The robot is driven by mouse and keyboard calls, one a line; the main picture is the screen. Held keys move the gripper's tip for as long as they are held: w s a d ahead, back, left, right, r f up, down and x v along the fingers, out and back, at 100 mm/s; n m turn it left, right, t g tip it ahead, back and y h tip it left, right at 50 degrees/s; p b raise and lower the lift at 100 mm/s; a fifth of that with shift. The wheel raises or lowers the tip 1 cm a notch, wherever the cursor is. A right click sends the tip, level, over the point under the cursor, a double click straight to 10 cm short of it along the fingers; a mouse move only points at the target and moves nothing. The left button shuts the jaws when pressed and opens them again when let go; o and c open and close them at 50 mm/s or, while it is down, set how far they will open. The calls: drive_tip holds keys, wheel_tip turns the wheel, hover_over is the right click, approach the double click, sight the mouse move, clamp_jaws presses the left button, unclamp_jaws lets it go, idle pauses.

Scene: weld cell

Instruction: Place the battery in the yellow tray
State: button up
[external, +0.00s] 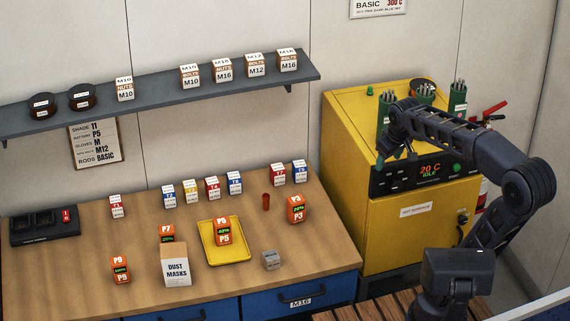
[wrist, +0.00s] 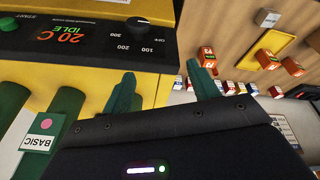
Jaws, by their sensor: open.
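The yellow tray (external: 207,256) lies on the wooden workbench. An orange battery (external: 223,231) labelled P5 stands upright in it. Other orange batteries stand on the bench: one (external: 121,271) at the front left, one (external: 166,232) behind the dust mask box, and one (external: 296,210) right of the tray. My gripper (external: 396,152) is in front of the yellow oven's control panel, away from the bench. In the wrist view my gripper (wrist: 162,88) has its fingers apart with nothing between them. The tray (wrist: 285,42) shows at the upper right there.
The yellow oven (external: 420,230) stands right of the bench, with green rod canisters (external: 458,101) on top. A dust mask box (external: 176,266), a grey block (external: 271,260), a red cylinder (external: 266,201) and several small boxes (external: 235,182) stand on the bench. A shelf (external: 150,90) hangs above.

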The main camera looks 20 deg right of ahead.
drive_tip(key=s+d+f+m+t, duration=0.1)
drive_tip(key=s+d+f+m, duration=0.2)
drive_tip(key=s+d, duration=0.4)
drive_tip(key=s+m, duration=0.1)
drive_tip(key=s, duration=0.2)
drive_tip(key=shift+s+f, duration=0.2)
